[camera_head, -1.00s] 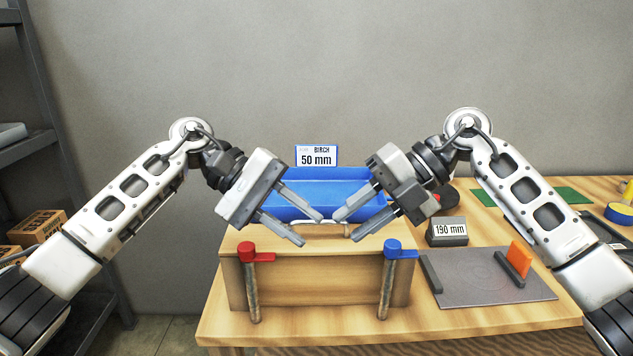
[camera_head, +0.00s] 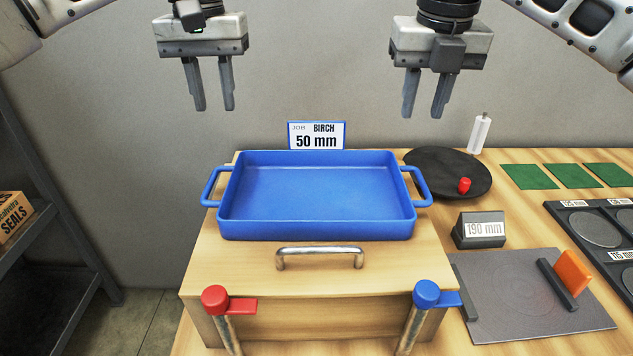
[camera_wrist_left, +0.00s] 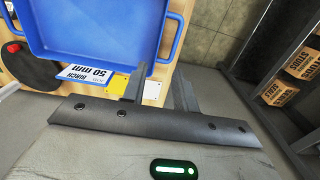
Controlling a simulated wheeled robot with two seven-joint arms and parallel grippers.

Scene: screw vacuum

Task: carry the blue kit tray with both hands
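The blue kit tray (camera_head: 316,190) sits empty and level on a wooden box (camera_head: 330,262), with a loop handle at its left end (camera_head: 212,187) and one at its right end (camera_head: 420,186). My left gripper (camera_head: 214,106) is open and empty, above the tray's left handle. My right gripper (camera_head: 423,112) is open and empty, above the right handle. Both point down and are clear of the tray. In the left wrist view the tray (camera_wrist_left: 95,30) shows at the top, beyond the fingers of my left gripper (camera_wrist_left: 160,88).
A "BIRCH 50 mm" sign (camera_head: 317,136) stands behind the tray. Red (camera_head: 215,298) and blue (camera_head: 427,293) topped clamps stand at the box front. A black disc (camera_head: 447,172), a "190 mm" block (camera_head: 480,230) and a grey plate (camera_head: 530,298) lie right. A shelf (camera_head: 60,215) stands left.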

